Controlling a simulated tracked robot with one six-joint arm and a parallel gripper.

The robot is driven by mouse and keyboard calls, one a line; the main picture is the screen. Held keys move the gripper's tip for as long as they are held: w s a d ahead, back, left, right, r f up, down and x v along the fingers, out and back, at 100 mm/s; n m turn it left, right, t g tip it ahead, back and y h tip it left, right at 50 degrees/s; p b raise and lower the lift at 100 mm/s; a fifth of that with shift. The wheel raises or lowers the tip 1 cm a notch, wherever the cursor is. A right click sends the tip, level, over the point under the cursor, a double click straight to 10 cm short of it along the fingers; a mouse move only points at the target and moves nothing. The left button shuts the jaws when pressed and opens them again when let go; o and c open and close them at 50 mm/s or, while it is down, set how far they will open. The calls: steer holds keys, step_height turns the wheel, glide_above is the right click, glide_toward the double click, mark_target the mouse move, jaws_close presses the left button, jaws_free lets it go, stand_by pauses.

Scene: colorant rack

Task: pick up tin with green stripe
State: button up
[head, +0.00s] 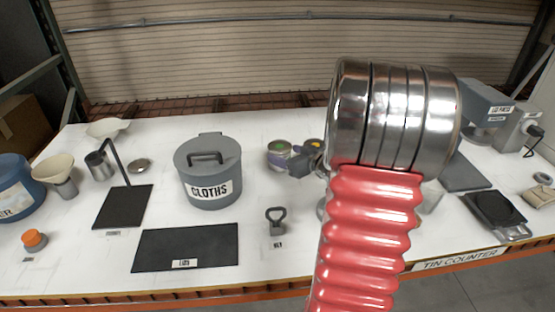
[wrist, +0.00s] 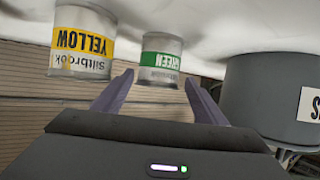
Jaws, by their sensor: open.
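The tin with the green stripe (head: 278,148) stands on the white table right of the grey cloths bin, a green spot on its lid. In the wrist view, where the scene is upside down, this tin (wrist: 160,58) shows its GREEN label. My gripper (head: 292,163) is at its right side in the head view. In the wrist view my gripper (wrist: 159,82) is open, its fingertips on either side of the tin's outline. I cannot tell how far they reach around it. The yellow-striped tin (wrist: 83,38) is close beside; in the head view (head: 313,145) my arm partly hides it.
The cloths bin (head: 208,172) stands just left of the green tin; it is also in the wrist view (wrist: 272,95). A dark mat (head: 187,246) and a small grey ring-handled piece (head: 276,220) lie nearer the front. My red arm covers the table's middle right.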

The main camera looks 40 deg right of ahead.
mark_target(279, 150)
steer(key=shift+w, duration=0.1)
steer(key=shift+x, duration=2.6)
steer(key=shift+d, duration=0.15)
steer(key=c, duration=1)
steer(key=shift+r, duration=0.3)
steer(key=shift+r, duration=4.65)
steer(key=shift+r, duration=0.1)
